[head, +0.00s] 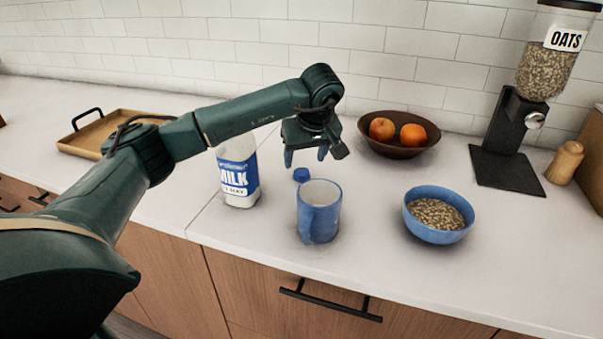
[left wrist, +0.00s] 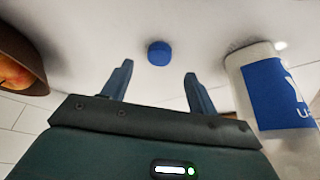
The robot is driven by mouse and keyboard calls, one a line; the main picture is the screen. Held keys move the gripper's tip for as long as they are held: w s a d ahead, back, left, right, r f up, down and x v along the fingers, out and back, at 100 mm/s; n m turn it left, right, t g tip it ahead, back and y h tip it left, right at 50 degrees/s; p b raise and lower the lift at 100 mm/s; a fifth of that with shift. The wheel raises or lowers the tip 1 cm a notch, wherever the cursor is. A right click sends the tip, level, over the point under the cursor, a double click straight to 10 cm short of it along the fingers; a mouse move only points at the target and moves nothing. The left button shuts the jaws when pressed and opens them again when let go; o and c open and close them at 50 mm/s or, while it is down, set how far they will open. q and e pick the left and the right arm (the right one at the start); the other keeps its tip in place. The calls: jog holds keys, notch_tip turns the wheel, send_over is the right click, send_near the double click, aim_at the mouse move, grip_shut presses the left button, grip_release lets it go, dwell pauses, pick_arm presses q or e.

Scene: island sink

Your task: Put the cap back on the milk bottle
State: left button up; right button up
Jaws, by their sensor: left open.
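The milk bottle (head: 239,178) stands upright on the counter, white with a blue label; my left arm hides its top in the head view. It also shows at the right of the left wrist view (left wrist: 270,95). The blue cap (head: 301,174) lies on the counter to the right of the bottle, just behind a blue mug. In the left wrist view the cap (left wrist: 159,53) sits beyond the fingertips, roughly between them. My left gripper (head: 305,156) is open and empty, pointing down above the cap. My right gripper is in neither view.
A blue mug (head: 319,212) stands close in front of the cap. A blue bowl of oats (head: 437,214) is to the right. A brown fruit bowl (head: 399,148), an oats dispenser (head: 507,135) and a wooden shaker (head: 565,162) stand farther back. A wooden tray (head: 85,146) lies at left.

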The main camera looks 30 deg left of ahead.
aim_at(302, 172)
pick_arm(q)
jog(key=x, duration=0.5)
jog(key=shift+p, duration=0.35)
jog(key=c, duration=1)
